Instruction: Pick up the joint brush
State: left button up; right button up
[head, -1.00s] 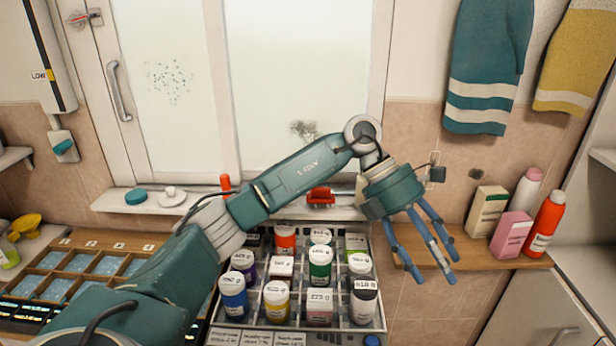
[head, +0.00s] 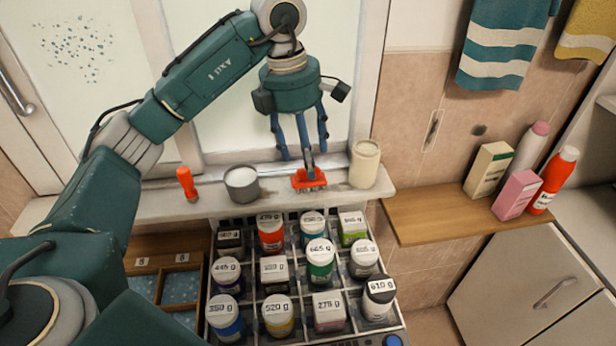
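The joint brush, a red brush (head: 309,181) with bristles along its lower edge, lies on the window sill in the head view. It sits between a grey cup and a cream jar. My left gripper (head: 303,152) hangs pointing down directly above and behind it. Its blue fingers are spread apart, and one fingertip overlaps the top of the brush in the picture. I cannot tell whether it touches. Nothing is held between the fingers. My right gripper is not in view.
On the sill (head: 120,202) stand an orange-red bottle-shaped item (head: 187,184), the grey cup (head: 241,184) and the cream jar (head: 364,164), close to the brush. Below is a divided rack of labelled jars (head: 320,258). A wooden shelf (head: 430,220) at right holds several bottles and boxes.

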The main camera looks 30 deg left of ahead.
aim_at(300, 180)
pick_arm(q)
jog(key=shift+a+f+p, duration=0.1)
jog(key=shift+f+p, duration=0.25)
jog(key=shift+f, duration=0.3)
jog(key=f, duration=0.1)
jog(key=f+p, duration=0.1)
jog(key=f, duration=0.1)
jog(key=shift+w+f, duration=0.3)
jog(key=shift+w, duration=0.05)
jog(key=shift+f+p, duration=0.3)
jog(key=shift+f, duration=0.1)
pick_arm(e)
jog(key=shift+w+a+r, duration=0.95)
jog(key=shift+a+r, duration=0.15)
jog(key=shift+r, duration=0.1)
pick_arm(q)
jog(key=shift+c, duration=0.3)
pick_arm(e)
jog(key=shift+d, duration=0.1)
pick_arm(q)
jog(key=c, duration=1.2)
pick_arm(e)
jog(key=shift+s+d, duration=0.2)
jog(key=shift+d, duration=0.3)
